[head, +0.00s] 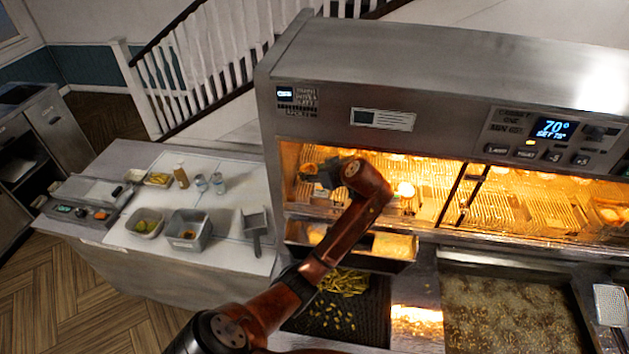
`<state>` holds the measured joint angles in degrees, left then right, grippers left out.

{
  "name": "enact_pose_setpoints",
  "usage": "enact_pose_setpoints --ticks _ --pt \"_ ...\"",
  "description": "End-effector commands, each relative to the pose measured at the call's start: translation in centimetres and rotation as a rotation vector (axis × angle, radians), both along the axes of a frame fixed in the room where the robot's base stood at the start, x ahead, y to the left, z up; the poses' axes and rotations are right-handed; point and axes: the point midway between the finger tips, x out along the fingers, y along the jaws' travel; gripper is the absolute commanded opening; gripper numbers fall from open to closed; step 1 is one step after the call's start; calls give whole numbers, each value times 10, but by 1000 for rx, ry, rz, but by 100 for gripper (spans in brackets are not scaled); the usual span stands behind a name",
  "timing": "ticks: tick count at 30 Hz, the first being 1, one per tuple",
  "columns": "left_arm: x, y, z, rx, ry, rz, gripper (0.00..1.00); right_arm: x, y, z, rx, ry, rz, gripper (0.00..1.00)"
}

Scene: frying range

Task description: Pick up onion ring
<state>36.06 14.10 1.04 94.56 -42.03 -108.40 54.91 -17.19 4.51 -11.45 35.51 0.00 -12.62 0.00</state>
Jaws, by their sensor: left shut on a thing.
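My left arm reaches up from the bottom into the lit warming cabinet (288,190). My left gripper (315,174) is at the cabinet's left opening and is shut on an onion ring (308,169). The ring shows as a small golden-brown piece at the fingertips; its full outline is partly hidden by the gripper. My right gripper is not in view.
A metal tray (400,247) sits below the cabinet opening, with fries (345,281) on a dark mat below it. A fryer with bubbling oil (510,315) is at lower right. The left counter (228,262) holds tubs (188,230), a scoop (255,225) and shakers (217,183).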

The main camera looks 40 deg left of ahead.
Motion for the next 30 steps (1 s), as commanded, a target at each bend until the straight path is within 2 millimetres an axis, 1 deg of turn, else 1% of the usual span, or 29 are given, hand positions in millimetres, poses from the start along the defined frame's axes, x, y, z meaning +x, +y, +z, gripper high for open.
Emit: enact_pose_setpoints --ticks 1,7,12,18,24,30 --pt "-6 -4 8 -2 -9 -1 30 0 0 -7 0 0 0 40" --pt "-35 -17 46 -2 -10 0 30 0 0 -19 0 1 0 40" --pt "-67 -34 60 -6 -7 -2 30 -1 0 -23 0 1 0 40" --pt "-98 -47 76 -4 -4 0 30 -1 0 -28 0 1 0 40" --pt "-113 -53 84 -1 -3 1 30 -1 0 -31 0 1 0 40" --pt "-116 -54 85 0 -1 1 30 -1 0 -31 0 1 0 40"
